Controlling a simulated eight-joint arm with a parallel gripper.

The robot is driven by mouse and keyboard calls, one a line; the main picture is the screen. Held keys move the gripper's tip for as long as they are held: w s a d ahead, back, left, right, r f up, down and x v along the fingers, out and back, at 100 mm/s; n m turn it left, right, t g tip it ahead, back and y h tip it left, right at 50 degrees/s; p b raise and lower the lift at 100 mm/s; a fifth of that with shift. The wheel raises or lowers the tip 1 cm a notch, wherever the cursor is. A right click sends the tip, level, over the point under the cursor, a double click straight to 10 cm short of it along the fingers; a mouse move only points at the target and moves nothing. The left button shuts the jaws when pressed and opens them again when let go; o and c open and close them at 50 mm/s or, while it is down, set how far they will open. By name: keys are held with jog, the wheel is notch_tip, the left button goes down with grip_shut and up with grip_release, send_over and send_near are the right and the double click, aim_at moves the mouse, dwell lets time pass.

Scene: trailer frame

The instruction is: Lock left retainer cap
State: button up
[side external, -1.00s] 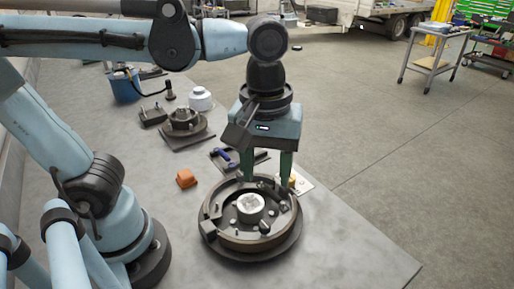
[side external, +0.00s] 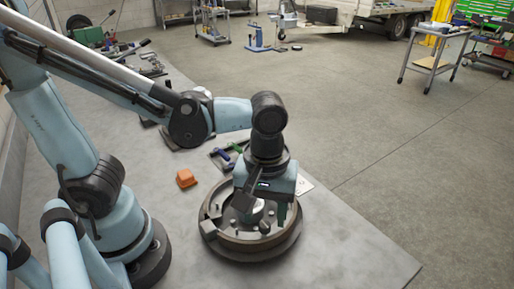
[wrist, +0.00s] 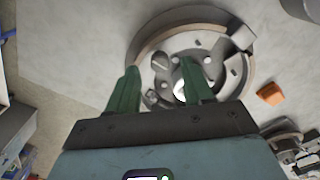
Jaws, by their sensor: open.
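A round brake assembly (side external: 218,246) with a dark base and a tan inner ring lies on the grey bench in the side view. It also shows in the wrist view (wrist: 140,47), with a pale central hub (wrist: 181,92) and several small round parts inside the ring. I cannot tell for sure which small part is the left retainer cap. My gripper (side external: 262,214) points down over the assembly, its green fingers low inside the ring. The right finger partly covers the hub.
An orange block (side external: 185,178) sits on the bench left of the assembly. A tool with a blue handle (side external: 223,154) lies behind it on a dark tray. The bench (side external: 345,250) is clear to the right, up to its edge.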

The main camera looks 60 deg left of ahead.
aim_at(265, 227)
jog(key=shift+f, duration=1.1)
jog(key=shift+c, duration=0.2)
grip_shut()
